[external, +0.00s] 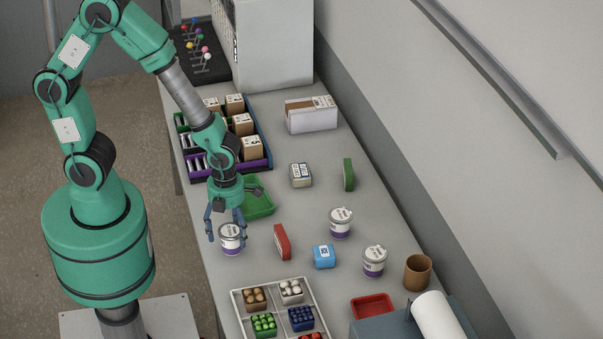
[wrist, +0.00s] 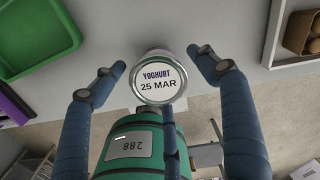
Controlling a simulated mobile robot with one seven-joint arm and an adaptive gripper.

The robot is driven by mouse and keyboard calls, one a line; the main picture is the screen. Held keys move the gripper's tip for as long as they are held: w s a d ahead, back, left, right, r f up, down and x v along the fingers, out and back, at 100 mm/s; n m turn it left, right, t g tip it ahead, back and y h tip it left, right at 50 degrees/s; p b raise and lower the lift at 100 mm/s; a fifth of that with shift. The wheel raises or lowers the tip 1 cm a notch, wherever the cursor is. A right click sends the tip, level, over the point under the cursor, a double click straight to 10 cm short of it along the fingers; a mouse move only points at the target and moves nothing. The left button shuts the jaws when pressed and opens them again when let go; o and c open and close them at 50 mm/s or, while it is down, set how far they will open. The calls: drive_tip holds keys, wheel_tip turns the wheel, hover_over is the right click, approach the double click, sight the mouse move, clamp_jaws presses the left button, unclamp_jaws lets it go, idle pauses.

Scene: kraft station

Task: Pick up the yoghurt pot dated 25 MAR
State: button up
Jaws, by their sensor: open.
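The yoghurt pot dated 25 MAR (wrist: 157,82) stands upright on the table, its lid label readable in the wrist view. It also shows as a white and purple pot (external: 231,238) in the external view. My gripper (wrist: 160,74) is open, its fingers on either side of the pot and apart from it. In the external view my gripper (external: 226,228) is low over the table at the pot. Two similar pots stand to the right, one in the middle (external: 340,222) and one nearer the front (external: 374,261); their dates are too small to read.
A red box (external: 282,242) and a blue box (external: 324,256) stand right of the pot. A green tray (external: 259,203) lies just behind it. A white divided tray (external: 237,301) is in front. The table's left edge is close by.

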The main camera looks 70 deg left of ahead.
drive_tip(key=shift+c, duration=0.2)
drive_tip(key=c, duration=1.2)
drive_tip(key=shift+r, duration=0.15)
drive_tip(key=shift+r, duration=0.5)
drive_tip(key=shift+s+a+r+p, duration=0.1)
drive_tip(key=shift+s+r+p, duration=0.15)
drive_tip(key=shift+r, duration=0.4)
drive_tip(key=shift+s+a+r+p, duration=0.1)
drive_tip(key=shift+s+r+p, duration=0.15)
drive_tip(key=shift+r, duration=0.35)
drive_tip(key=s+a, duration=0.1)
drive_tip(key=s, duration=0.3)
drive_tip(key=s+a+p, duration=0.1)
drive_tip(key=s+a, duration=0.1)
drive_tip(key=s, duration=0.3)
drive_tip(key=s+a+r, duration=0.1)
drive_tip(key=s+a, duration=0.1)
drive_tip(key=s, duration=0.3)
drive_tip(key=shift+a+r, duration=0.1)
drive_tip(key=shift+a, duration=0.05)
